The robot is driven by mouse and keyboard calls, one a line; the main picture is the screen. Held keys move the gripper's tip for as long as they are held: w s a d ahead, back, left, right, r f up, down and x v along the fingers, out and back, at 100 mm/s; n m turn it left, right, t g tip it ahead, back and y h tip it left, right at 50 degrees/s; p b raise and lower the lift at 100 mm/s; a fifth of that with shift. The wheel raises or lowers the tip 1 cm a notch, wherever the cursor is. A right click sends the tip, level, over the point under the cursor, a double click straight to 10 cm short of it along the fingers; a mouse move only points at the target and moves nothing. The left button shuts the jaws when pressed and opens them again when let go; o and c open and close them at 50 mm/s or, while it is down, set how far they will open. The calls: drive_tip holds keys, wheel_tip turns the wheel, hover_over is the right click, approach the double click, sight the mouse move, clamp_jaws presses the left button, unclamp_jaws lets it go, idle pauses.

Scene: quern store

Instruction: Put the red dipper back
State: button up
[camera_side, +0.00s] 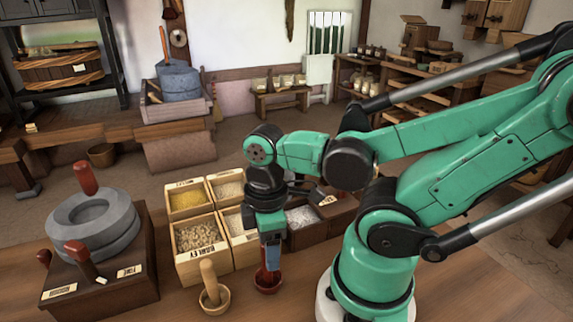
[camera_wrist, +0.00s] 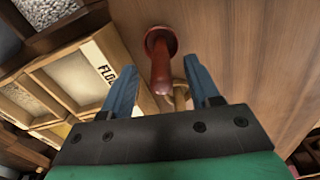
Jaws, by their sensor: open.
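The red dipper (camera_side: 267,284) stands on the wooden table with its bowl down and its handle upright. In the wrist view its handle (camera_wrist: 161,72) points up toward me, with the round red bowl behind it. My gripper (camera_side: 270,257) is above the dipper and points down. In the wrist view the two blue fingers of my gripper (camera_wrist: 163,84) are spread apart, one on each side of the handle, with gaps on both sides. I cannot tell how deep the handle reaches between them. My gripper partly hides the handle in the side view.
A pale wooden dipper (camera_side: 213,297) stands close on the left. The open barley box (camera_side: 204,259) and several other grain boxes stand behind it. A stone quern (camera_side: 92,232) with red handles sits on a dark block at the left. The table front is clear.

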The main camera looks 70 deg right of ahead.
wheel_tip(320, 180, up, 10)
drive_tip(key=shift+f, duration=0.1)
drive_tip(key=w+f+m+t, duration=0.3)
drive_tip(key=w+m+t, duration=0.4)
drive_tip(key=w, duration=0.3)
drive_tip(key=shift+w+f, duration=0.15)
drive_tip(key=shift+w, duration=0.05)
drive_tip(key=shift+o, duration=0.2)
drive_tip(key=shift+a, duration=0.1)
